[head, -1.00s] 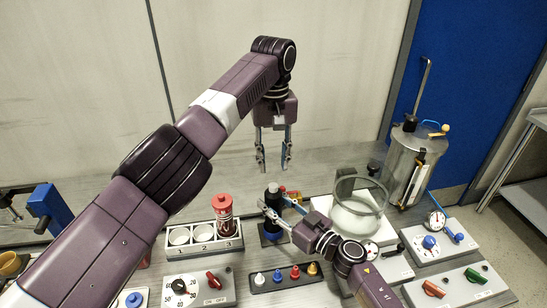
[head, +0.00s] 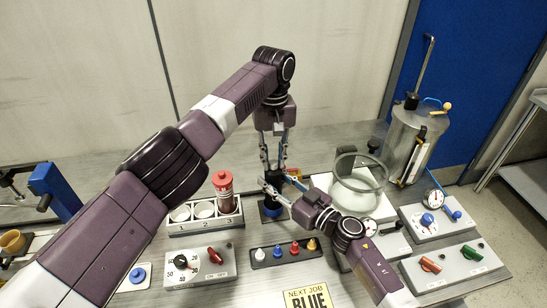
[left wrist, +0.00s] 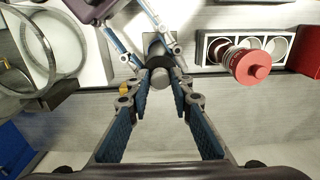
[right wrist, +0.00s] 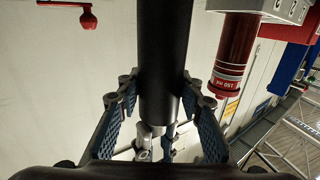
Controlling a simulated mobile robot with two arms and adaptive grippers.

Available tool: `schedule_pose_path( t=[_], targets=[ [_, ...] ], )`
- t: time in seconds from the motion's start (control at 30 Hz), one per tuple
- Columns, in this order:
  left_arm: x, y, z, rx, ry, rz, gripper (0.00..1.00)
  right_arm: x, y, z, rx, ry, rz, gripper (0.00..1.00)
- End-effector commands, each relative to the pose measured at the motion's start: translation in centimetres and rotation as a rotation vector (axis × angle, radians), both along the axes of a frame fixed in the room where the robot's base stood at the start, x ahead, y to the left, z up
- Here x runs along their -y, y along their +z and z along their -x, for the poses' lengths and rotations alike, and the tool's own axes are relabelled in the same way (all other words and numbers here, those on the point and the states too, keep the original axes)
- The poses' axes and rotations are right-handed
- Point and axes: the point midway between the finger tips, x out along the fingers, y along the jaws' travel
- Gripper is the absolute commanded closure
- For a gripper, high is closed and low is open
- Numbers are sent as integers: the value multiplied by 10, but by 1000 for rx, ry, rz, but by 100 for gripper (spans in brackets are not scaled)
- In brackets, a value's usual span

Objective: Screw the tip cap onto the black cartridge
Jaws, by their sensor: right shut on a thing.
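The black cartridge (head: 273,180) stands upright over a blue-marked base (head: 270,210), partly hidden by my grippers. My right gripper (head: 280,191) is shut on its body; the black cylinder (right wrist: 163,70) fills the gap between the fingers in the right wrist view. A pale grey round end (left wrist: 160,80) shows on the cartridge in the left wrist view; I cannot tell whether it is a cap. My left gripper (head: 273,166) points down from above, open, with its fingers on either side of that end. Several coloured tip caps, including a blue one (head: 277,251), stand on a dark strip.
A red cartridge (head: 223,192) stands in the numbered holder (head: 205,226) to the left. A glass vessel (head: 360,188) is close on the right. A yellow sign (head: 307,299) at the front reads NEXT JOB BLUE. Control boxes line the front.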

Motion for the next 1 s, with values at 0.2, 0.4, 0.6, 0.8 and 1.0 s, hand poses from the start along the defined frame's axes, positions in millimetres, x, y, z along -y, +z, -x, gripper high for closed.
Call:
schedule_pose_path(
  t=[0.2,0.4,0.6,0.8,1.0],
  targets=[
    [0,0,0,0,0,0,100,0,0,0,0,0,0,100],
    [0,0,0,0,-34,1,100,0,0,0,0,0,0,100],
    [1,-1,1,-2,-309,2,100,0,0,0,0,0,0,100],
    [1,0,1,-2,-659,3,100,0,0,0,0,0,0,100],
    [1,-1,1,-1,-988,3,100,0,0,0,0,0,0,100]
  ],
)
